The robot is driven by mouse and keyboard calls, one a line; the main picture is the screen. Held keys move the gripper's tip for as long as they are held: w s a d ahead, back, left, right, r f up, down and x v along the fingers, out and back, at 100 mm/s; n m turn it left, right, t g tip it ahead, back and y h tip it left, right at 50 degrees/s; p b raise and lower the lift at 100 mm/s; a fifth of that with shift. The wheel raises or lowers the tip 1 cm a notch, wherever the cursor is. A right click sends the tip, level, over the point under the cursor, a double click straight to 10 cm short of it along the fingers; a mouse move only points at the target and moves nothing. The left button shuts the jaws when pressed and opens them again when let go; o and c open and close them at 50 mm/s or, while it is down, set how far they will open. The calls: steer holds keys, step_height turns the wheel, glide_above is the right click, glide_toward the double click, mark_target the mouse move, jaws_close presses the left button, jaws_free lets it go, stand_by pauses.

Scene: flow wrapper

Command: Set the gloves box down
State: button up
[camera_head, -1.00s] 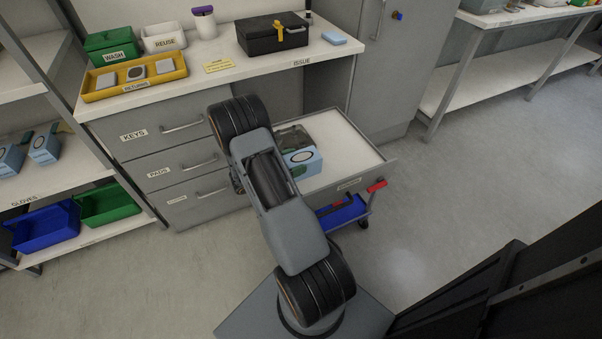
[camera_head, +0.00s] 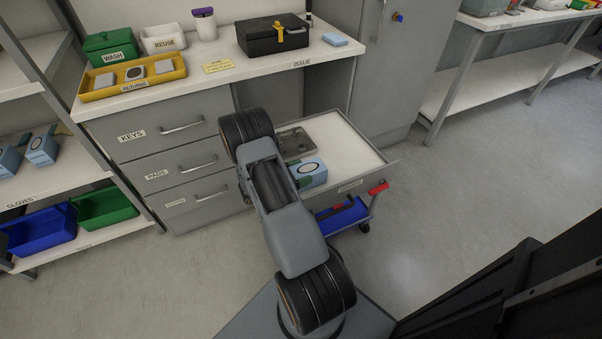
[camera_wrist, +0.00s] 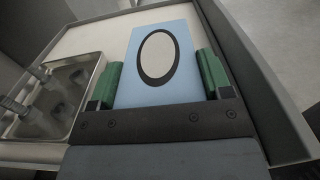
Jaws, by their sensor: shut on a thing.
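The gloves box (camera_head: 312,173) is light blue with a dark-ringed pale oval on top. It is at the open drawer (camera_head: 352,149), near the drawer's front. In the wrist view the gloves box (camera_wrist: 160,60) sits between the two green fingers of my gripper (camera_wrist: 160,82), which is shut on it. Whether the box touches the drawer floor cannot be told. In the head view my arm hides most of the gripper.
A metal tray (camera_head: 296,142) lies in the drawer left of the box; it also shows in the wrist view (camera_wrist: 93,80). The drawer's right part is bare. A blue cart (camera_head: 342,216) with red handles stands below the drawer front. The counter (camera_head: 215,72) is above.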

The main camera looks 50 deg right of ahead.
steer(key=o, duration=1)
steer(key=shift+f, duration=0.1)
steer(key=shift+c, duration=0.2)
steer(key=shift+a+r, duration=0.1)
steer(key=shift+r, duration=0.1)
steer(key=p+v, duration=0.1)
steer(key=v, duration=1)
steer(key=s+a+r+m+t+y, duration=0.4)
steer(key=s+a+r+m+y, duration=0.1)
steer(key=a+r+y, duration=0.3)
steer(key=s+a+r+m+t+y, duration=0.5)
steer(key=a+r+m+y, duration=0.3)
steer(key=a+r, duration=0.3)
steer(key=shift+a+r+m+t+y, duration=0.15)
steer(key=shift+r+m+t+y, duration=0.15)
steer(key=shift+r, duration=0.45)
steer(key=shift+s+r+p, duration=0.1)
steer(key=shift+p, duration=0.2)
